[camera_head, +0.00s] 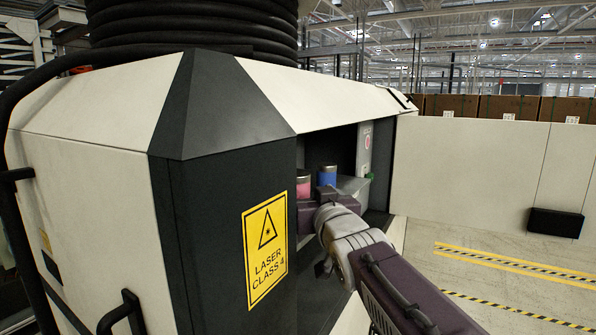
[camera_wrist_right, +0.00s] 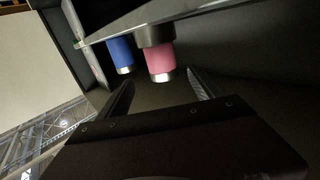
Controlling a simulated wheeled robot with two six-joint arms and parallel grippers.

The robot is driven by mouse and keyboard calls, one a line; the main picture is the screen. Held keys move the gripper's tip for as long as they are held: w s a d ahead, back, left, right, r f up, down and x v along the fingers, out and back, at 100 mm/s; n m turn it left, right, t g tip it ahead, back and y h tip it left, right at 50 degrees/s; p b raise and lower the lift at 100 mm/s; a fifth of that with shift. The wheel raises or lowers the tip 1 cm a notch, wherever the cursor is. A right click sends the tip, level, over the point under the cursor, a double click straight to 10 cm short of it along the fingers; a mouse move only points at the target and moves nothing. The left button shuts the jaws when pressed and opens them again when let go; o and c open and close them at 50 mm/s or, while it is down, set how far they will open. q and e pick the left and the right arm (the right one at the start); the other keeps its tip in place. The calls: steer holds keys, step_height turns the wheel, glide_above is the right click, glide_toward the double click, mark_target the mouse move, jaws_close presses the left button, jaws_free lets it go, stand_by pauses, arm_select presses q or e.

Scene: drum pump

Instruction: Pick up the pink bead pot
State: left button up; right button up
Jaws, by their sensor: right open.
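The pink bead pot (camera_head: 303,188) stands inside the open bay of the machine, with a light metallic cap; the lower part is hidden by my right arm. It also shows in the right wrist view (camera_wrist_right: 161,59), where the picture looks upside down. My right gripper (camera_wrist_right: 161,78) is open, its two fingers on either side of the pink pot's line, with the pot's capped end just ahead of or between the tips. I see no contact. My left gripper is not in view.
A blue pot (camera_head: 327,177) stands right beside the pink one, close to one finger's side in the wrist view (camera_wrist_right: 121,52). The pots are on a grey ledge (camera_head: 352,185) in the bay. The dark machine corner with a yellow laser sign (camera_head: 265,250) borders the bay at left.

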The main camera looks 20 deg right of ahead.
mark_target(301, 185)
steer(key=shift+w+a+r+p, duration=0.2)
steer(key=shift+a+r+p, duration=0.15)
steer(key=shift+p, duration=0.25)
steer(key=shift+w+d+f+y+b, duration=0.1)
steer(key=shift+w+f+y+b, duration=0.2)
steer(key=shift+w+f+b, duration=0.2)
steer(key=shift+w+r, duration=0.1)
steer(key=shift+w, duration=0.1)
steer(key=w+p, duration=0.1)
steer(key=w, duration=0.1)
steer(key=w+d+p, duration=0.1)
steer(key=w, duration=0.1)
steer(key=shift+w+d+r+p, duration=0.15)
steer(key=shift+w+p, duration=0.2)
steer(key=shift+w+d+f, duration=0.1)
steer(key=shift+w+f, duration=0.1)
steer(key=shift+w, duration=0.2)
steer(key=shift+s+r, duration=0.1)
steer(key=shift+s, duration=0.1)
steer(key=c, duration=0.9)
jaws_close()
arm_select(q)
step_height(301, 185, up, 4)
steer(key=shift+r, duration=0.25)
arm_select(e)
steer(key=shift+w, duration=0.1)
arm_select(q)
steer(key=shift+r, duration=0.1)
arm_select(e)
steer(key=shift+r, duration=0.1)
